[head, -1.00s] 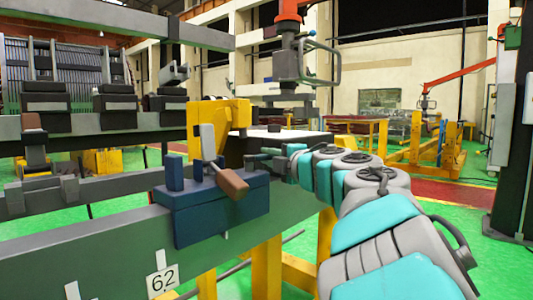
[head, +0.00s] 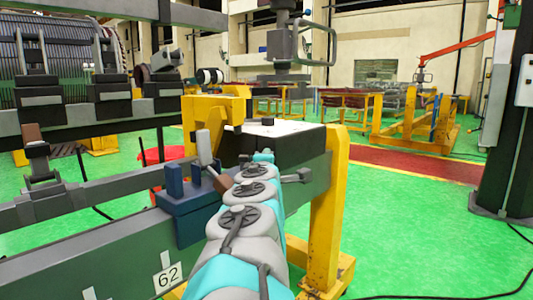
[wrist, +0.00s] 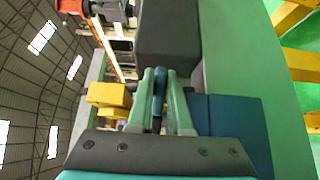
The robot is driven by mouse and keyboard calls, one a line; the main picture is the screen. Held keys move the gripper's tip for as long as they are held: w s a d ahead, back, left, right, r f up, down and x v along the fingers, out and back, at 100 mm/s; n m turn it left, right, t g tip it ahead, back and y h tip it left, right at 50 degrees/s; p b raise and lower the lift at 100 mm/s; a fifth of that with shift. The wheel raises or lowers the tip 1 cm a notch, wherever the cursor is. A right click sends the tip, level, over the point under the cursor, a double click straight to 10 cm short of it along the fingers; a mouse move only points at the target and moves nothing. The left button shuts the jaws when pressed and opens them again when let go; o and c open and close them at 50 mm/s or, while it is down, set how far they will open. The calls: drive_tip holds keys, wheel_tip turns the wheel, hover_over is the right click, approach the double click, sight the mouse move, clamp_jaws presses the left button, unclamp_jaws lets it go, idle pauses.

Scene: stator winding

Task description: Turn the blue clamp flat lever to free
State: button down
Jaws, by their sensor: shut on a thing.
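The blue clamp (head: 186,212) sits on the long grey beam, with a blue upright post on its left. Its lever has a pale grey flat plate (head: 204,147) standing tilted and a brown handle (head: 222,183) angled down to the right, partly hidden by my arm. In the head view my arm reaches in front of the clamp and hides my fingertips. In the wrist view my gripper (wrist: 161,100) is shut, its two green fingers around a thin dark-blue part (wrist: 158,92), apparently the lever; which part exactly is unclear. The blue clamp body also shows there at right (wrist: 230,125).
The grey beam (head: 100,255) carries a tag reading 62. A yellow bracket (head: 218,105) rises behind the clamp, and a yellow post (head: 325,220) stands to its right. Similar clamps line the left rail.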

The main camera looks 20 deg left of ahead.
drive_tip(key=shift+f, duration=0.1)
idle(0.3)
drive_tip(key=c, duration=0.8)
unclamp_jaws()
drive_tip(key=shift+c, duration=0.2)
drive_tip(key=shift+b, duration=0.4)
drive_tip(key=shift+w+f+n+g+y+b, duration=0.1)
drive_tip(key=shift+w+n+g+y+b, duration=0.1)
drive_tip(key=shift+n+y+b, duration=0.35)
drive_tip(key=shift+w+f+n+g+y+b, duration=0.1)
drive_tip(key=shift+w+n+g+y+b, duration=0.15)
drive_tip(key=shift+y+b, duration=0.45)
drive_tip(key=n+g+y+b, duration=0.2)
drive_tip(key=w+a+n+g+y+b, duration=0.1)
drive_tip(key=n+g+y+b, duration=0.1)
drive_tip(key=y, duration=0.1)
drive_tip(key=w+a+n+g+y+b, duration=0.1)
drive_tip(key=n+g+y+b, duration=0.1)
drive_tip(key=shift+w+r+y, duration=0.15)
drive_tip(key=shift+y, duration=0.1)
drive_tip(key=shift+w+a+n+g+y+b, duration=0.15)
drive_tip(key=shift+a+n+g+y+b, duration=0.2)
drive_tip(key=shift+n+g, duration=0.3)
drive_tip(key=shift+w+a+n+g+y, duration=0.1)
drive_tip(key=shift+n+g+y, duration=0.35)
drive_tip(key=shift+g, duration=0.25)
drive_tip(key=shift+a+r+n+g, duration=0.1)
drive_tip(key=shift+a+n+g, duration=0.05)
drive_tip(key=shift+n+g, duration=0.2)
